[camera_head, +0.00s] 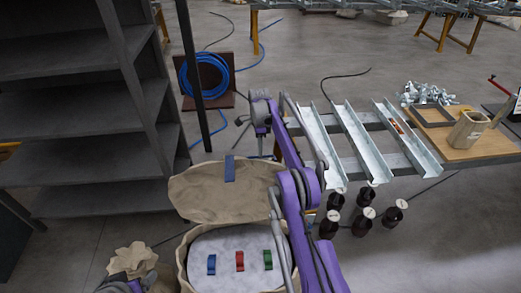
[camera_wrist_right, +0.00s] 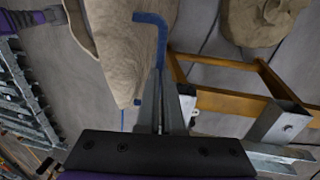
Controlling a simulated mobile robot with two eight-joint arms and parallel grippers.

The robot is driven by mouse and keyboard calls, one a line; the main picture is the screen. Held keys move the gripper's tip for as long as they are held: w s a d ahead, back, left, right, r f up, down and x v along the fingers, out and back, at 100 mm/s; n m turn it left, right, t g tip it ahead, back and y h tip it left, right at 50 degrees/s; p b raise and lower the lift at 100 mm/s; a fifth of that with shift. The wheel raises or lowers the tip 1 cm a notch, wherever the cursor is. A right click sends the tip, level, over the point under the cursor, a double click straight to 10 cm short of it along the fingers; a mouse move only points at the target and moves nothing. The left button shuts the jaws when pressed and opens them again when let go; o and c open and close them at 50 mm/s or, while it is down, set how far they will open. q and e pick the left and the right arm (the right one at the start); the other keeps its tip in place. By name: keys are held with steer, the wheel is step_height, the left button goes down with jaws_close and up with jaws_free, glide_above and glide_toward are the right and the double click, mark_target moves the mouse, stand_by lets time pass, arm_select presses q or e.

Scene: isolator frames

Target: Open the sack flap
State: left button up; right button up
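The sack (camera_head: 183,262) stands open at the bottom centre of the head view. Its tan flap (camera_head: 225,195) is folded back away from the mouth and lies spread out behind it. A blue strap (camera_head: 230,168) sits at the flap's far edge. In the right wrist view, the flap (camera_wrist_right: 130,50) hangs with the blue strap (camera_wrist_right: 150,19) close by the fingers. My right gripper (camera_head: 243,122) is beyond the flap, at the end of the purple arm; its finger gap is unclear.
Blue, red and green clips (camera_head: 239,261) lie on the pale filling in the sack. Several dark bottles (camera_head: 328,226) stand right of my arm. Metal channels (camera_head: 355,140) lie beyond. A dark shelf (camera_head: 80,150) stands left.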

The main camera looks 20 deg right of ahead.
steer(key=shift+o, duration=0.3)
steer(key=f, duration=0.2)
steer(key=s+f, duration=0.1)
steer(key=shift+a+f, duration=0.2)
steer(key=shift+a, duration=0.15)
steer(key=r, duration=0.3)
steer(key=w+r, duration=0.1)
steer(key=shift+d+r, duration=0.2)
steer(key=shift+r, duration=0.2)
arm_select(q)
steer(key=shift+w+d+f+p, duration=0.1)
steer(key=shift+w+d+p, duration=0.15)
steer(key=shift+w+p, duration=0.35)
arm_select(e)
step_height(320, 180, up, 9)
steer(key=shift+d+f, duration=0.15)
steer(key=shift+f, duration=0.05)
arm_select(q)
steer(key=shift+w, duration=0.1)
